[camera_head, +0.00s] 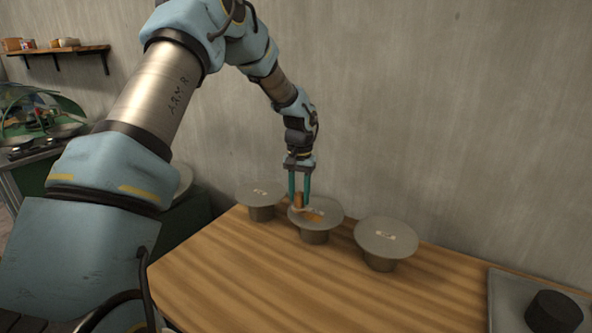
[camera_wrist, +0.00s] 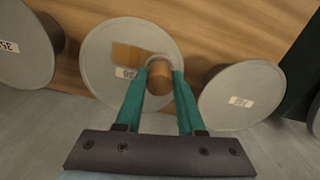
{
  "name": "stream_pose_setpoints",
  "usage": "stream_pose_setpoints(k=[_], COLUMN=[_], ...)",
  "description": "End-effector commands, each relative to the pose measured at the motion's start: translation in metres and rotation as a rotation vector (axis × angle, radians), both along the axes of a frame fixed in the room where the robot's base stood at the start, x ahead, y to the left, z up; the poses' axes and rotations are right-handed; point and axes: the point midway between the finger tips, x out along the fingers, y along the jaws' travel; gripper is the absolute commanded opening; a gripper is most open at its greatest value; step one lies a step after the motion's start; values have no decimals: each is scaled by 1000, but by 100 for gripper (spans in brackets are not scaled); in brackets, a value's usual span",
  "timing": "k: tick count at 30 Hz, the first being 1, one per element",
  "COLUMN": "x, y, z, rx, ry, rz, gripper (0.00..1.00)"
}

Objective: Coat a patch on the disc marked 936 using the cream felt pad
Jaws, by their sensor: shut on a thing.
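My gripper (camera_head: 299,196) is shut on the upright wooden handle (camera_wrist: 160,76) of a pad, low over the middle disc (camera_head: 330,205). A pale edge of the cream felt pad (camera_head: 302,209) shows under the handle; it seems to touch the disc. The middle disc is grey, on a narrower base, and also shows in the wrist view (camera_wrist: 100,80). A tan-orange patch (camera_wrist: 128,57) lies on it beside the pad. Its label (camera_wrist: 126,73) is partly hidden by a finger, so I cannot read the whole number.
Similar grey discs stand on either side, at left (camera_head: 262,188) and right (camera_head: 386,238), each labelled. A grey tray (camera_head: 505,305) with a dark round block (camera_head: 553,312) sits at the table's right. The wooden table (camera_head: 250,280) is clear in front. A wall rises behind.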

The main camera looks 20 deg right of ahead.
Motion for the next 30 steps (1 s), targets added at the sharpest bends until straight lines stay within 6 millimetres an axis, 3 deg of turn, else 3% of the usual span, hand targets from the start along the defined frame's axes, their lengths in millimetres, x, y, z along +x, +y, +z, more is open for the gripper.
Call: stream_pose_setpoints(k=[1, 18, 30], x=[0, -3, -3], y=[-2, -2, -2], z=[13, 64, 69], rx=[-4, -3, -3], ry=[-4, -5, -4], rz=[-2, -1, -1], gripper=[0, 0, 0])
